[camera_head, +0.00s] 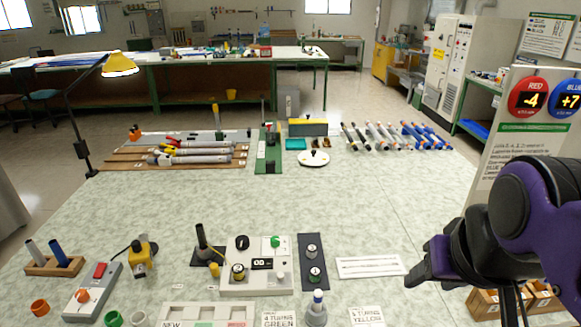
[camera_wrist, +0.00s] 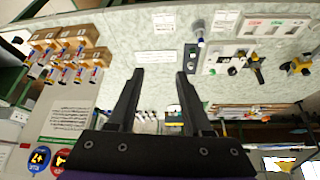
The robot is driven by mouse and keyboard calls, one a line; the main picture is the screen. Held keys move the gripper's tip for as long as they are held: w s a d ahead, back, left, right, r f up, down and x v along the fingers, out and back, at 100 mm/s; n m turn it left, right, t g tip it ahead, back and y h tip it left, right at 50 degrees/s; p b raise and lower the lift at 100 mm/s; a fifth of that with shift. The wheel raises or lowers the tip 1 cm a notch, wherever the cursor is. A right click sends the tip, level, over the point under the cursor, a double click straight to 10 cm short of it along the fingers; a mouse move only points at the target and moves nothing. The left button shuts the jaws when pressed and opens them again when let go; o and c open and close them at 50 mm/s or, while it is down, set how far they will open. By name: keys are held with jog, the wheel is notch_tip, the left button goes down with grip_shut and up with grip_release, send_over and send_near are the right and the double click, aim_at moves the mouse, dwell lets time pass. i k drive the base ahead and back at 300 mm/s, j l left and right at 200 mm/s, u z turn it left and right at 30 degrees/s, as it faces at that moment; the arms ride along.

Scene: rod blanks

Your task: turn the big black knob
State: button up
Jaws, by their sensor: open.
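A pale control box (camera_head: 257,286) stands at the front middle of the bench. A black knob (camera_head: 242,242) sits at its upper left, and a second dark knob with a yellow base (camera_head: 239,272) sits below it. I cannot tell for certain which is the bigger. The box also shows in the wrist view (camera_wrist: 218,64), right of the fingers, small and seen upside down. My gripper (camera_head: 416,272) is at the right of the bench, well apart from the box. In the wrist view its two fingers (camera_wrist: 158,73) are spread with nothing between them.
A dark plate with two knobs (camera_head: 313,262) stands right of the box, and a white slotted plate (camera_head: 370,267) lies between it and my gripper. A black-handled stand (camera_head: 203,245) is close left of the box. The bench middle is clear.

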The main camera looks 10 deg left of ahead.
aim_at(242, 242)
jog(key=l+u, duration=0.15)
jog(key=u, duration=0.95)
